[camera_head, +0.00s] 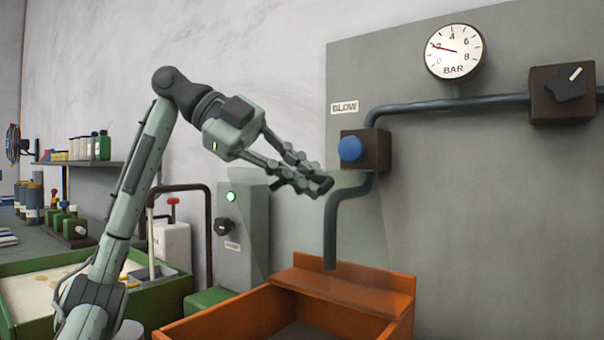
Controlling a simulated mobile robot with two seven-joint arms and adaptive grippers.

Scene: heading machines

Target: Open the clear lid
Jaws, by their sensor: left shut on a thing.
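The clear lid (299,228) is a faint see-through panel above the orange bin (240,312). It stands steeply raised, with its lower edge near the bin's back wall. My left gripper (318,187) is shut on the lid at its upper edge. The exact grip is hard to see because the panel is so transparent. My right gripper is not in view.
A grey panel carries a blue button (350,148), a bent pipe (332,225), a pressure gauge (453,52) and a dark knob (566,83). The pipe hangs close to the lid and gripper. A green tray (170,290) stands at left.

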